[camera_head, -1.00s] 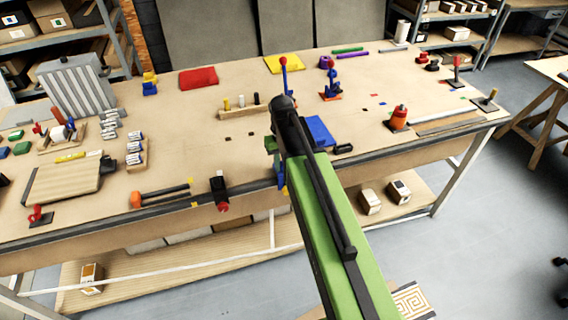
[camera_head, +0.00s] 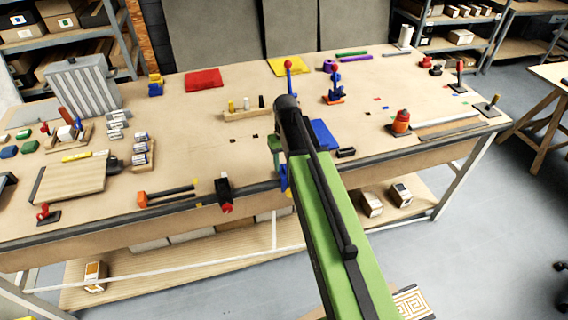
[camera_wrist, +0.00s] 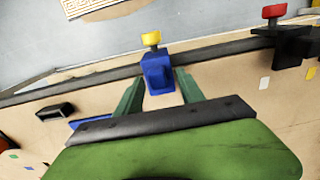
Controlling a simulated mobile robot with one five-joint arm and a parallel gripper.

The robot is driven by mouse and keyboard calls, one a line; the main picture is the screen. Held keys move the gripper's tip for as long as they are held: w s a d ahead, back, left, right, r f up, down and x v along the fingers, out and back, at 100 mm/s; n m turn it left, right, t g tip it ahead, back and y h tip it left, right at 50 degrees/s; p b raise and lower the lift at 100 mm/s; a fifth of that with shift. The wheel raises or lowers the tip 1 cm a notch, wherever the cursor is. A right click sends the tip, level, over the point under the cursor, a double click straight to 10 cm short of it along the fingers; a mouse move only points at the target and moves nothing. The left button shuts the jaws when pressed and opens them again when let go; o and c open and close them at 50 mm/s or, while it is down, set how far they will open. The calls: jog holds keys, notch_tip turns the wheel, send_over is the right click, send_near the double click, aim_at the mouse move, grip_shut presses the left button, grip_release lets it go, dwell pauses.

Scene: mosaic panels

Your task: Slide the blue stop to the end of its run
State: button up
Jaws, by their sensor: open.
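The blue stop (camera_wrist: 157,72) is a blue block with a yellow knob on top, at the dark front edge of the workbench in the wrist view. In the head view only a sliver of the blue stop (camera_head: 283,178) shows beside my arm. My gripper (camera_wrist: 158,90) has two green fingers set apart, one on each side of the block's near part. The gap between them looks open, and I cannot tell whether either finger touches the block. In the head view my arm hides most of the gripper.
A black clamp with a red knob (camera_wrist: 275,24) sits along the same edge; it also shows in the head view (camera_head: 225,205). A blue pad (camera_head: 325,134) and a small black tray (camera_head: 346,152) lie near my arm. A wooden rack (camera_head: 246,113) stands behind on bare bench.

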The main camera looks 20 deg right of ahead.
notch_tip(320, 180, up, 16)
jog(key=p, duration=1.4)
jog(key=shift+f, duration=0.15)
jog(key=b, duration=0.8)
send_over(281, 175)
notch_tip(281, 175, down, 8)
jog(key=s+a+f+b, duration=0.4)
jog(key=s+f+b, duration=0.5)
jog(key=f+b, duration=0.3)
jog(key=shift+s+a+f, duration=0.35)
jog(key=shift+f, duration=0.05)
